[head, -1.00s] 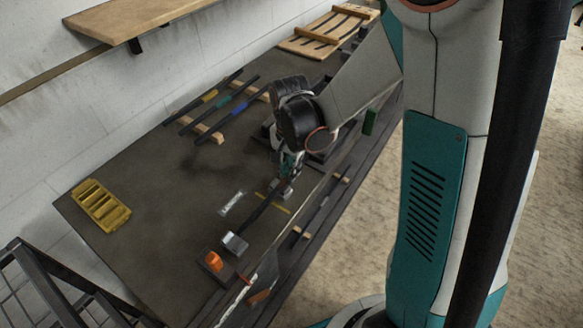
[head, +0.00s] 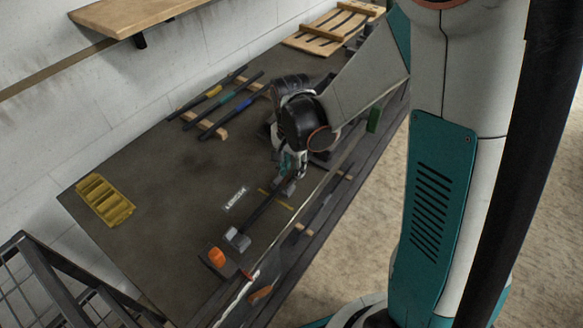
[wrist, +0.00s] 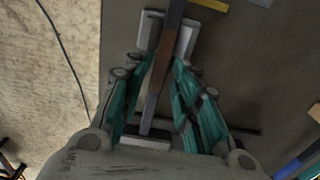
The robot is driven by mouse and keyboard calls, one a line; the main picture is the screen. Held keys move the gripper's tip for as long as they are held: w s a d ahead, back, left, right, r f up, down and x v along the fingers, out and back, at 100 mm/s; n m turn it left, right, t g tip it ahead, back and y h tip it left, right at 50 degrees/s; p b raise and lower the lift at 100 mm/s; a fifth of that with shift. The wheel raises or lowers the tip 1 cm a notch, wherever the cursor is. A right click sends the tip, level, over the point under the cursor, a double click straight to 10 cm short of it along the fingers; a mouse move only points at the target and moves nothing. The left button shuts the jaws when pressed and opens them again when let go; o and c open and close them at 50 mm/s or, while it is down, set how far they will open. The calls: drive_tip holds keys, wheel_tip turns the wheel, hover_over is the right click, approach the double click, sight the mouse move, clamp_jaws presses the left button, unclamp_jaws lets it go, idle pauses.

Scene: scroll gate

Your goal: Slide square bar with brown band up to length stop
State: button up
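The square bar (head: 260,213) is dark and runs from my gripper down and left along the bench in the head view. In the wrist view the bar (wrist: 172,22) passes between my fingers, and its brown band (wrist: 160,64) shows there. My gripper (head: 287,184) straddles the bar, with the fingertips (wrist: 163,62) close against both sides, seemingly shut on it. A grey block (head: 237,240) stands at the bar's lower-left end. Beyond it is an orange piece (head: 216,257) on a dark base. I cannot tell which is the length stop, or whether the bar touches it.
Several dark bars with coloured bands (head: 220,105) rest on wooden strips farther back. A yellow tray (head: 104,200) sits at the left edge.

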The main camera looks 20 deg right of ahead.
wheel_tip(320, 180, up, 12)
idle(0.5)
